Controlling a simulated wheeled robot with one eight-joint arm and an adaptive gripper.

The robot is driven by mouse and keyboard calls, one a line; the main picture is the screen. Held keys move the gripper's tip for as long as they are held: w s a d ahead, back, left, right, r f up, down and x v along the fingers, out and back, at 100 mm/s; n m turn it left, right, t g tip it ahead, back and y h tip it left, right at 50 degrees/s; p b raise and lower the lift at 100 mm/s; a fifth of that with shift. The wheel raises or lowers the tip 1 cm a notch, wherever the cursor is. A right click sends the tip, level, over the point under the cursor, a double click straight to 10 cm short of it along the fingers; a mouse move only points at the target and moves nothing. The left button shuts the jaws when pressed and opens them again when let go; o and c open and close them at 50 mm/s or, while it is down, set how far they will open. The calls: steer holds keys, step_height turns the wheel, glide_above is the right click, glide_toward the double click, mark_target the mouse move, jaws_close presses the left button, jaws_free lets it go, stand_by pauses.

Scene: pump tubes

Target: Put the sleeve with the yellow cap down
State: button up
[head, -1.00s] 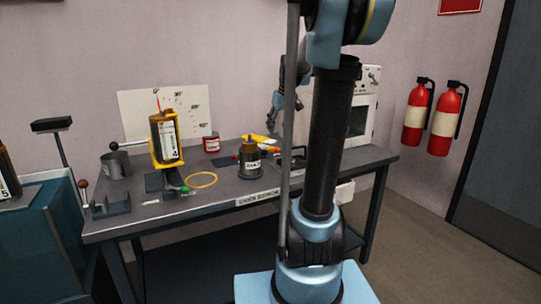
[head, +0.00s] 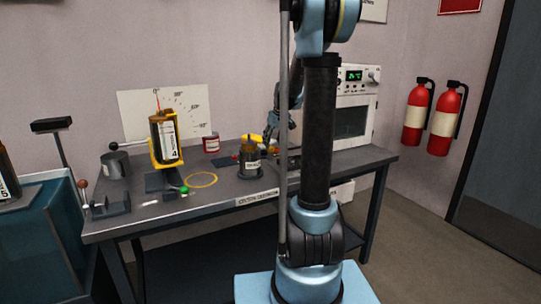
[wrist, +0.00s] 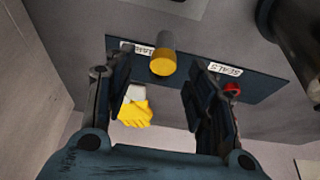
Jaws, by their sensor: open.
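The sleeve, a grey cylinder with a yellow cap (wrist: 163,60), is on a dark blue mat (wrist: 262,84) in the wrist view. Its cap end faces the camera. My gripper (wrist: 161,76) is open, with one finger on each side of the sleeve in the picture. Gaps show between the sleeve and both fingers, so nothing is clamped. In the head view my gripper (head: 271,135) is low over the right part of the bench, and the sleeve cannot be made out clearly there.
A yellow glove-like thing (wrist: 136,112) and a red part (wrist: 232,89) lie near the fingers. A white oven (head: 351,118) stands at right.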

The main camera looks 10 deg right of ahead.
mark_target(271, 148)
steer(key=shift+a+x, duration=0.2)
steer(key=shift+x, duration=3.1)
steer(key=shift+s, duration=0.1)
jaws_close()
